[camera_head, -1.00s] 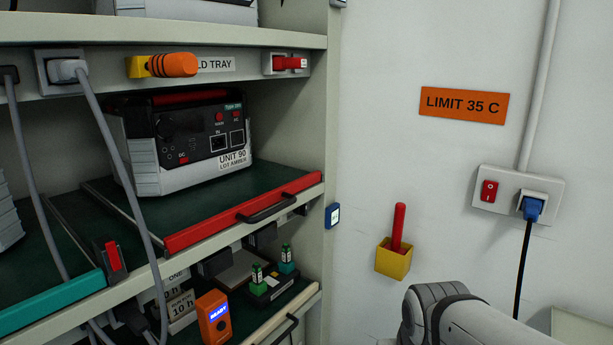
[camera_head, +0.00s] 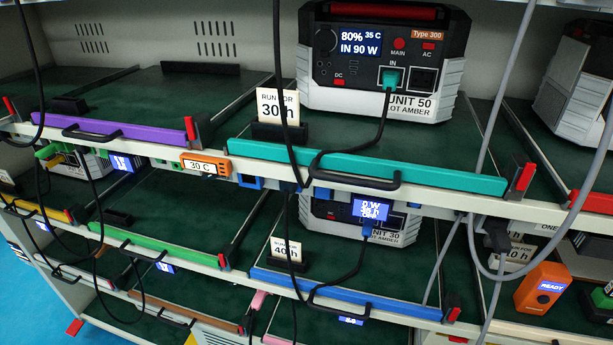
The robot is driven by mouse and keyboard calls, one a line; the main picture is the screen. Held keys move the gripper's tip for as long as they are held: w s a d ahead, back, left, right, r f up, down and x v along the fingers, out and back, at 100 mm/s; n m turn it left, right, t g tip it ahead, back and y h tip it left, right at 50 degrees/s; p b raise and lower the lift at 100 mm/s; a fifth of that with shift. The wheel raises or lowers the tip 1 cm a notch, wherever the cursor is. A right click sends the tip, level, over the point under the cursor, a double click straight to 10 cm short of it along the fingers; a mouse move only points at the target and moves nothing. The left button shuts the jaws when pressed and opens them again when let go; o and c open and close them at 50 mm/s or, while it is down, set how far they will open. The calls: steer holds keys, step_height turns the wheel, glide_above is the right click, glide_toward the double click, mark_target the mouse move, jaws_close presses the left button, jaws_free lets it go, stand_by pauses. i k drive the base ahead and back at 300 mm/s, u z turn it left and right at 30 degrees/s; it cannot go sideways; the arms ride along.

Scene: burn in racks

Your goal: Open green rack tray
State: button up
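The green rack tray's front strip (camera_head: 155,245) is on the middle shelf level at left centre, below the purple-fronted tray. It lies along the shelf edge and looks pushed in. A hanging black cable crosses in front of the strip's left part. My gripper is not in view.
Beside it are a yellow-fronted tray (camera_head: 37,210) at left and a blue-fronted tray (camera_head: 345,291) at right. Above are the purple (camera_head: 130,127) and teal (camera_head: 365,166) fronts; UNIT 50 (camera_head: 380,65) stands on the teal tray. Several loose cables hang before the racks.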

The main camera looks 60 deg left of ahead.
mark_target(184, 216)
steer(key=u, duration=1.3)
steer(key=k, duration=0.45)
steer(key=u, duration=1)
steer(key=i, duration=0.5)
